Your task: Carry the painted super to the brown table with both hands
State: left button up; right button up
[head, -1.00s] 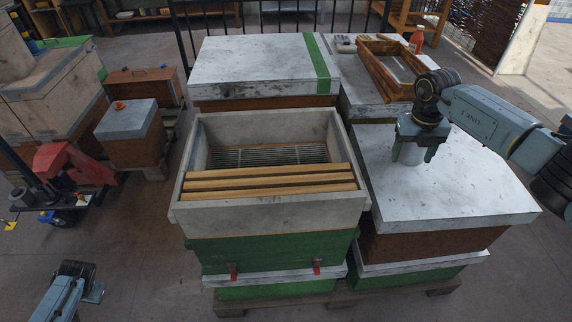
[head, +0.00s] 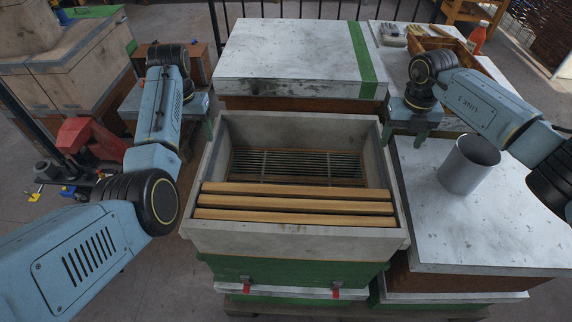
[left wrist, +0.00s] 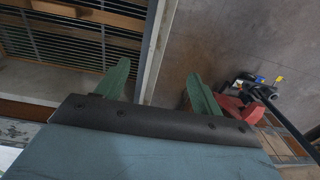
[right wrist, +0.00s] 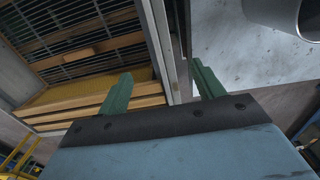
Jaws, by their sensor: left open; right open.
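The painted super (head: 290,238) is a pale grey open box on top of a green hive box (head: 285,275). Several wooden frames (head: 295,205) lie in its near part; slats show at the bottom behind them. My left gripper (head: 196,133) is open at its left side, its body partly hidden by my arm. In the left wrist view the super's wall (left wrist: 155,50) runs between the green fingers. My right gripper (head: 405,136) is open at the right side. In the right wrist view the wall (right wrist: 160,45) runs between its fingers. Neither gripper is closed on it.
A grey metal can (head: 468,165) stands on the white lid (head: 470,225) of the right stack. A white lid with a green stripe (head: 290,55) is behind the super. A red pallet jack (head: 90,140) is at the left. The brown table cannot be made out with certainty.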

aim_at(206, 164)
pick_arm(q)
jog(key=shift+s+d+f, duration=0.1)
jog(key=shift+d, duration=0.35)
pick_arm(e)
jog(key=shift+s+f, duration=0.15)
jog(key=shift+f, duration=0.15)
pick_arm(q)
notch_tip(206, 164, down, 13)
jog(key=shift+r, duration=0.2)
pick_arm(e)
notch_tip(206, 164, down, 12)
jog(key=shift+f, duration=0.25)
pick_arm(q)
grip_shut()
pick_arm(e)
grip_shut()
